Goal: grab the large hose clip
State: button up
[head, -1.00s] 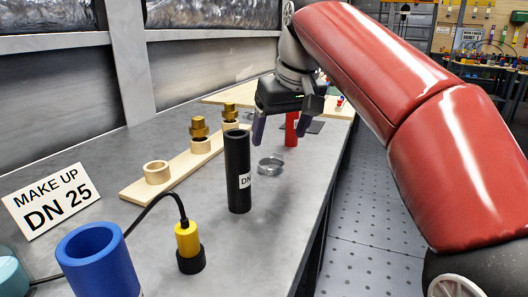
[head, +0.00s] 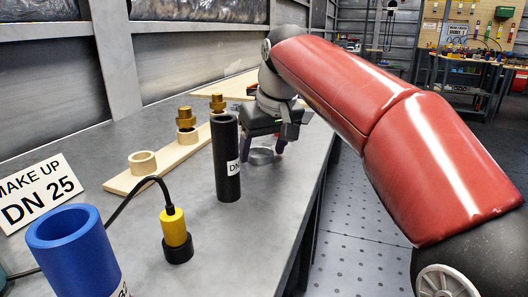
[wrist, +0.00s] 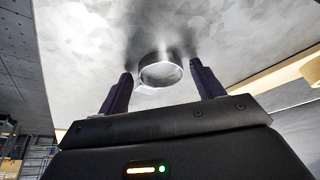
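The hose clip, a shiny metal ring, lies flat on the grey bench (head: 222,245) behind the black hose and shows in the head view (head: 261,157). My gripper (head: 262,150) is low over the bench at the clip, pointing down. In the wrist view the clip (wrist: 161,71) sits between and a little beyond the two dark fingers of my gripper (wrist: 163,84). The fingers are apart, with a gap on each side of the clip. Part of the clip is hidden by the gripper in the head view.
The upright black hose (head: 226,160) stands close in front of the clip. A wooden strip (head: 122,183) with brass fittings (head: 186,121) runs along the left. A yellow and black device (head: 175,236) with a cable and a blue tube (head: 75,262) stand nearer. The bench edge is right.

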jog(key=c, duration=0.8)
jog(key=shift+o, duration=0.2)
